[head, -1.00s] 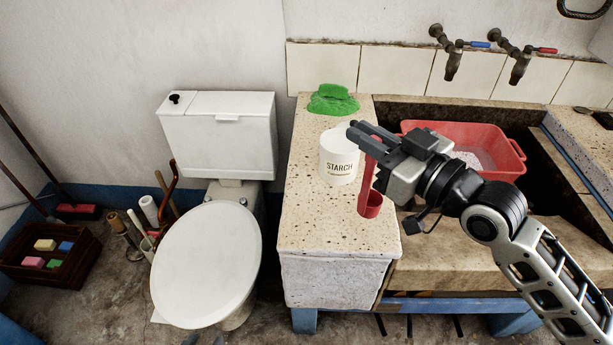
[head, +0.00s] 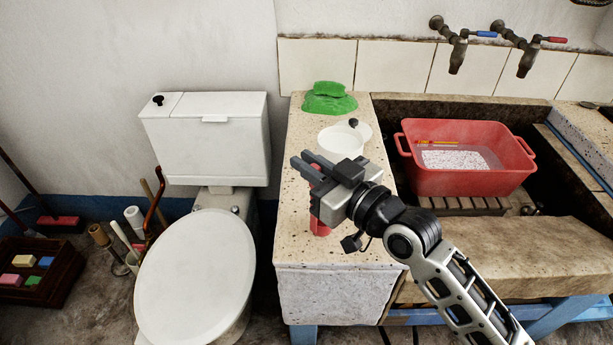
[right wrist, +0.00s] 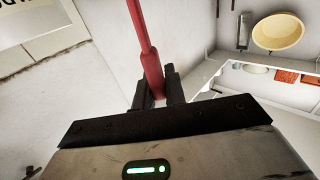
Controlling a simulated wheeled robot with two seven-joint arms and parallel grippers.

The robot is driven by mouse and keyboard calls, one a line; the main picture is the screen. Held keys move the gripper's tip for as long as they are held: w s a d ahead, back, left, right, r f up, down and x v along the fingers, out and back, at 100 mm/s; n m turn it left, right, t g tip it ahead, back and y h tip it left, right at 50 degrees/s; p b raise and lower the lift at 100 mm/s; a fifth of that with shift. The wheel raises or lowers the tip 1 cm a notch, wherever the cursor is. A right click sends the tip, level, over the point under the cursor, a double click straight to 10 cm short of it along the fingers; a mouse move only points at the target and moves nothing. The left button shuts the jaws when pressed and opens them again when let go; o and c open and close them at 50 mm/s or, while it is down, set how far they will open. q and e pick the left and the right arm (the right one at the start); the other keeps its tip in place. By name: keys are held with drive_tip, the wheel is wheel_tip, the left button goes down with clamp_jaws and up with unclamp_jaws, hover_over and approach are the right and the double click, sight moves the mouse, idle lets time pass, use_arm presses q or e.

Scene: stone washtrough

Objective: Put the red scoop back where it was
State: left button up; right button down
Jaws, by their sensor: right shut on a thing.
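My right gripper (head: 305,167) is shut on the red scoop (head: 320,226) and holds it above the stone ledge beside the trough. The scoop's lower end shows below the jaws, and the gripper hides much of the rest. In the right wrist view the red handle (right wrist: 150,65) runs between the fingers. The white starch tub (head: 335,143) stands on the ledge just behind the gripper, which hides its front and label. It looks open at the top. A white lid with a dark knob (head: 366,132) is behind it. My left gripper is not in view.
A green cloth (head: 329,98) lies at the back of the ledge (head: 340,252). A red basin (head: 465,182) stands in the trough on the right. The toilet (head: 200,270) is to the left.

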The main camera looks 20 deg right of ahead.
drive_tip(key=shift+f, duration=0.15)
drive_tip(key=c, duration=1.5)
unclamp_jaws()
drive_tip(key=shift+o, duration=0.2)
drive_tip(key=b+v, duration=0.1)
drive_tip(key=v, duration=1.1)
